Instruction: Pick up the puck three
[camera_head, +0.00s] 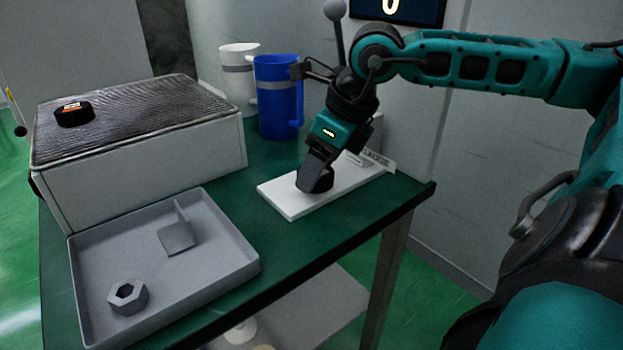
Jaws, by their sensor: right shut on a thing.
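My right gripper (317,168) reaches down from the upper right and is shut on a dark round puck (316,184). That puck is at the white flat gauge board (291,205); I cannot tell whether it touches the board. The gripper hides the top of this puck, and I can read no number on it. Another black puck (74,114) with an orange and white label lies on the ribbed top of the white box at the left. My left gripper is not in view.
A grey tray (222,265) at the front holds a hex nut (127,296) and a bent grey bracket (177,239). A blue mug (277,97) and a white mug (239,75) stand behind. The white box (150,175) fills the left. Green table (335,236) is bare in front of the board.

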